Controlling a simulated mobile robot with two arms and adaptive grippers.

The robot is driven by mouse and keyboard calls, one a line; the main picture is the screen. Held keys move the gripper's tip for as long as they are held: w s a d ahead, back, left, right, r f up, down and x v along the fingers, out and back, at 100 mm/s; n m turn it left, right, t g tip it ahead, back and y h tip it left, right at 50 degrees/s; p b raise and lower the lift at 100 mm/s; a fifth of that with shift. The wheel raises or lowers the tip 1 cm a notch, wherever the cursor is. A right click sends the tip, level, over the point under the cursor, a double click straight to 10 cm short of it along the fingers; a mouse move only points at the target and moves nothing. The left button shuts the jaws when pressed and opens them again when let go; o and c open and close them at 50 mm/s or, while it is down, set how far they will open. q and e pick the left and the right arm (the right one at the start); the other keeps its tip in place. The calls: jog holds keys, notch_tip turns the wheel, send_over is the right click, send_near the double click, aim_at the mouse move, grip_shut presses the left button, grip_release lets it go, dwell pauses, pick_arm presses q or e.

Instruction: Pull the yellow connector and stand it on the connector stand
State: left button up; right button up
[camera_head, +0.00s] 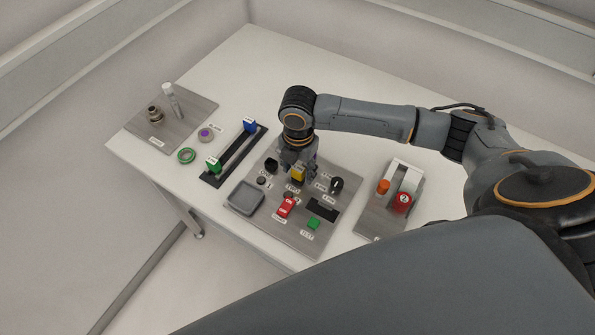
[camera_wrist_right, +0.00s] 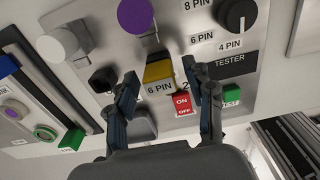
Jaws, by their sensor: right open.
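The yellow connector (camera_head: 299,174) sits upright in the middle of the grey metal panel; it also shows in the right wrist view (camera_wrist_right: 157,72), beside a "6 PIN" label. My right gripper (camera_head: 298,163) is above the panel at the connector. In the right wrist view its open fingers (camera_wrist_right: 160,76) appear on either side of the yellow connector, with no clear grip on it. A dark slotted rail (camera_head: 236,156), which looks like the connector stand, holds a blue connector (camera_head: 249,126) and a green connector (camera_head: 213,165) at its ends. My left gripper is out of view.
A red ON/OFF switch (camera_head: 286,207), a green TEST button (camera_head: 313,222), a black knob (camera_head: 336,184) and a grey tray (camera_head: 246,198) surround the connector. A purple knob (camera_wrist_right: 135,15) rises close by. The rail's middle is clear.

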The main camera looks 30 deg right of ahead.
aim_at(298, 168)
jog(key=shift+p, duration=0.5)
grip_shut()
jog(key=shift+r, duration=0.1)
jog(key=shift+r+p, duration=2.95)
jog(key=shift+p, duration=0.65)
